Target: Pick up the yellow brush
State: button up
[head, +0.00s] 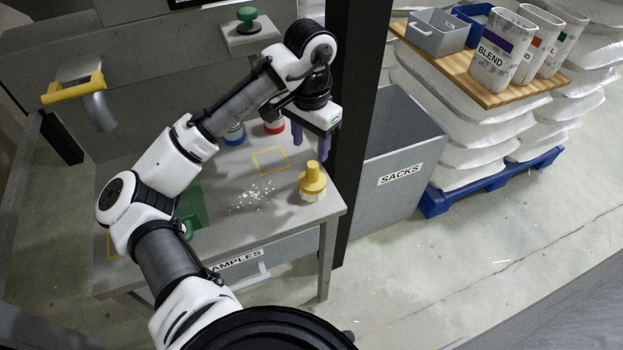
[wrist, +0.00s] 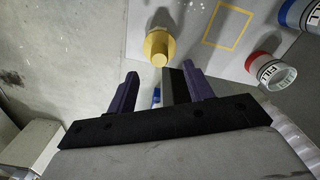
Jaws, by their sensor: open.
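The yellow brush (head: 313,181) stands upright on the grey table near its right front corner, yellow handle up and pale bristles down. In the wrist view the brush (wrist: 159,46) shows beyond the fingertips, roughly in line with the gap between them. My gripper (head: 311,148) has two purple fingers and hangs above the table behind the brush in the head view. It is open and empty, and apart from the brush. In the wrist view my gripper (wrist: 160,76) shows both fingers spread.
A dark upright post (head: 352,120) stands just right of my gripper. White granules (head: 255,194) lie left of the brush. Red (head: 274,126) and blue (head: 234,135) jars stand behind, near a yellow square outline (head: 271,160). A grey SACKS bin (head: 405,150) stands beyond the table's right edge.

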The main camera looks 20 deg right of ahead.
aim_at(313, 164)
jog(key=f, duration=0.9)
jog(key=shift+d+p, duration=0.2)
jog(key=shift+p, duration=0.2)
jog(key=shift+c, duration=0.2)
jog(key=c, duration=1)
jog(key=shift+r, duration=0.2)
notch_tip(313, 164, up, 20)
jog(key=shift+f, duration=0.1)
